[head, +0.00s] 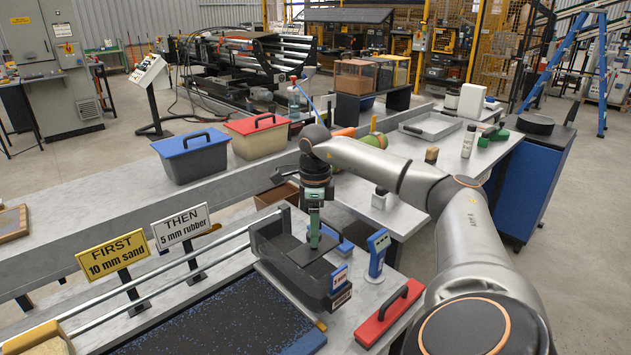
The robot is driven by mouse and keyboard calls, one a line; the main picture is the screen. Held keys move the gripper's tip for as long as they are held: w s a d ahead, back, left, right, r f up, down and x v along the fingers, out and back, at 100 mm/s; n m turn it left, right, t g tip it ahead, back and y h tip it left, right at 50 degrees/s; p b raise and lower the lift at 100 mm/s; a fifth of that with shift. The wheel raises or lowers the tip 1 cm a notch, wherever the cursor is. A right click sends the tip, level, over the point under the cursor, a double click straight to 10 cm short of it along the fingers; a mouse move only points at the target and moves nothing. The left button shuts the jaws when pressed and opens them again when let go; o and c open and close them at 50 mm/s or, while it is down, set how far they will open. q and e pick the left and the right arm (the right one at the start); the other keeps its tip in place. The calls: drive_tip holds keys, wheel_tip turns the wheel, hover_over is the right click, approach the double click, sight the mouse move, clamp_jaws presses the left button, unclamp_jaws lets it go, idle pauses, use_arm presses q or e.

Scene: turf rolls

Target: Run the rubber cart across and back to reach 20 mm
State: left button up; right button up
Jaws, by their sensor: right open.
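The dark grey rubber cart (283,262) sits at the right end of the rails, with a blue label on its front side. My right gripper (314,244) is open and points down over the cart. Its fingertips are close to the cart's dark top; I cannot tell if they touch it. Below and left lies the dark, blue-speckled bed (220,325) between the rails. A yellow-edged cart holding sand (40,342) is partly cut off at the lower left. A yellow sign (113,254) reads "FIRST 10 mm sand"; a white sign (182,227) reads "THEN 5 mm rubber". My left gripper is not in view.
A blue upright gauge (377,254) stands right of the cart, and a red block with a black handle (390,313) lies nearer. Blue-lidded (190,154) and red-lidded (258,135) bins stand on the bench behind. The rail (170,283) left of the cart looks clear.

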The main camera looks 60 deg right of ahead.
wheel_tip(320, 180, up, 10)
drive_tip(key=shift+r+p, duration=0.25)
drive_tip(key=shift+p, duration=0.2)
drive_tip(key=shift+s, duration=0.1)
idle(0.3)
